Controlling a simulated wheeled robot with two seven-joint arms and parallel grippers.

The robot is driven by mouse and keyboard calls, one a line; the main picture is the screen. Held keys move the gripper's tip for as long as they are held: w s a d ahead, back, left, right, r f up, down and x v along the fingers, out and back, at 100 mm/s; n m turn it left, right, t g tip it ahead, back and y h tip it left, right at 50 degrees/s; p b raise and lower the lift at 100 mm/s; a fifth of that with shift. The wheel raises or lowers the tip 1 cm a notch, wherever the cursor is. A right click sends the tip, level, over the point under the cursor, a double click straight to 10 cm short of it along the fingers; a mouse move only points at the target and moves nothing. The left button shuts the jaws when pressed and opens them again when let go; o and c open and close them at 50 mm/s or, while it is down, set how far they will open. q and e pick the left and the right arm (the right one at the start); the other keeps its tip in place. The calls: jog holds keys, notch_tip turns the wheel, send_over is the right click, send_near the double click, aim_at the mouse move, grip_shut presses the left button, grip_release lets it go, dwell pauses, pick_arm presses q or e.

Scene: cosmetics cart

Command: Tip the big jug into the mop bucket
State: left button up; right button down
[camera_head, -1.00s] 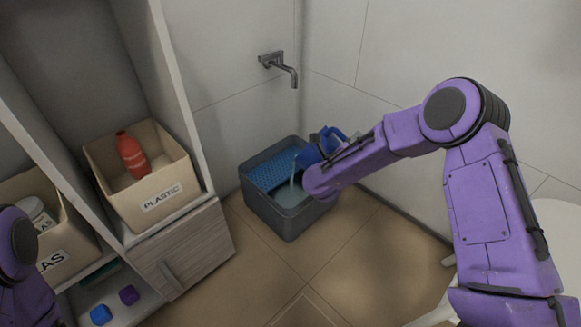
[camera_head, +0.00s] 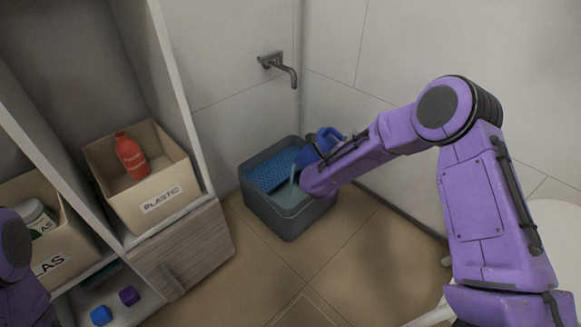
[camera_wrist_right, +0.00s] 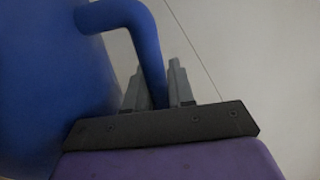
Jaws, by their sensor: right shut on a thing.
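The big blue jug (camera_head: 309,155) is tilted over the grey mop bucket (camera_head: 288,222), and a thin pale stream falls from it into the bucket. Liquid shows inside the bucket beside its blue perforated wringer. My right gripper (camera_wrist_right: 160,88) is shut on the jug's handle (camera_wrist_right: 150,45) in the right wrist view; the jug's body fills the left of that view. In the head view my right arm hides the gripper's fingers and part of the jug. Only part of my left arm shows at the lower left; its gripper is out of view.
A shelf unit stands at the left with a PLASTIC bin (camera_head: 160,208) holding a red bottle (camera_head: 131,157). A wall tap (camera_head: 280,66) is above the bucket. The tiled floor before the bucket is clear. A white rounded fixture (camera_head: 557,235) is at the right edge.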

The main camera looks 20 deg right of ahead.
pick_arm(q)
jog(key=shift+s+d+r+g+p, duration=0.35)
jog(key=shift+s+r+p, duration=0.1)
jog(key=shift+s+r, duration=0.25)
pick_arm(e)
jog(key=shift+w+a+r+n, duration=0.35)
jog(key=shift+w+a+n, duration=0.15)
jog(key=shift+w+n, duration=0.15)
pick_arm(q)
jog(key=shift+r, duration=0.1)
dwell(0.3)
jog(key=shift+d+r+h, duration=0.1)
jog(key=shift+h, duration=0.2)
pick_arm(e)
jog(key=shift+w+a, duration=0.15)
jog(key=shift+w, duration=0.1)
